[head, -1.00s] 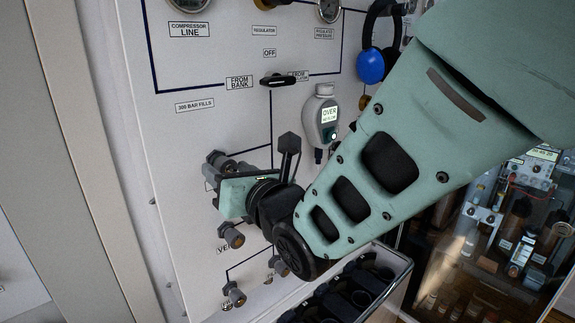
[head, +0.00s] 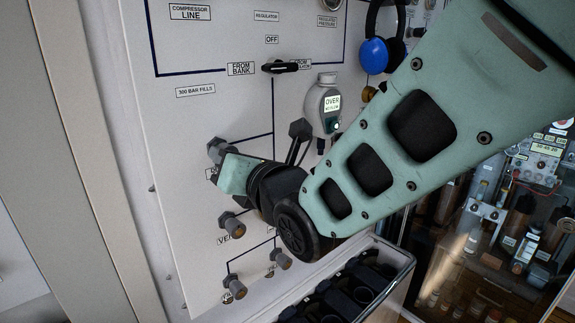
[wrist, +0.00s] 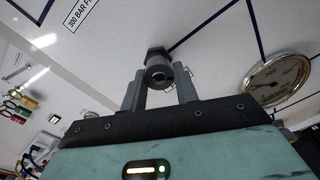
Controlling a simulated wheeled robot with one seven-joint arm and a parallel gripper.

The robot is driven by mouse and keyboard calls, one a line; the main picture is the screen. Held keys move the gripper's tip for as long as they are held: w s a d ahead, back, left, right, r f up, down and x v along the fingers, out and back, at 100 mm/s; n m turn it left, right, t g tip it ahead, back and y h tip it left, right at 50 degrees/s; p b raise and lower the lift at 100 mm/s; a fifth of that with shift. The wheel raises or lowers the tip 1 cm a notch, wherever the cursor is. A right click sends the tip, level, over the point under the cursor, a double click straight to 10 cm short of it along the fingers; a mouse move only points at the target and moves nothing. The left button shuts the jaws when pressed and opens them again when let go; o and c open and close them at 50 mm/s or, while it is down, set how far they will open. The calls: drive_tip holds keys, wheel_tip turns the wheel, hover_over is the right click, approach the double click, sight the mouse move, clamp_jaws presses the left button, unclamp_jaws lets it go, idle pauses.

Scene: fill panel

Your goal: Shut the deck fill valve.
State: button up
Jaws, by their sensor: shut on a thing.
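The grey panel (head: 195,120) fills the middle of the head view. In the wrist view, a grey valve knob (wrist: 158,72) with a round end sits between the two fingers of my gripper (wrist: 160,84). The fingers are shut on it from both sides. No readable label names the deck fill valve.
Other valves stand below: one by a partly hidden label (head: 232,226), and a lower pair (head: 235,287) (head: 281,258). A black selector (head: 280,67) is above. A gas monitor (head: 323,104) and blue ear defenders (head: 375,55) hang close to my arm. A bottle rack (head: 350,285) stands below.

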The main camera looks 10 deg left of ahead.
drive_tip(key=n+b, duration=1.3)
drive_tip(key=b, duration=0.3)
drive_tip(key=n+y+b, duration=0.1)
drive_tip(key=n+b, duration=1.3)
drive_tip(key=b, duration=0.2)
drive_tip(key=shift+w+d+r+g, duration=0.1)
drive_tip(key=shift+w+d+g, duration=0.1)
drive_tip(key=shift+g, duration=0.1)
idle(0.9)
idle(0.3)
drive_tip(key=o, duration=1)
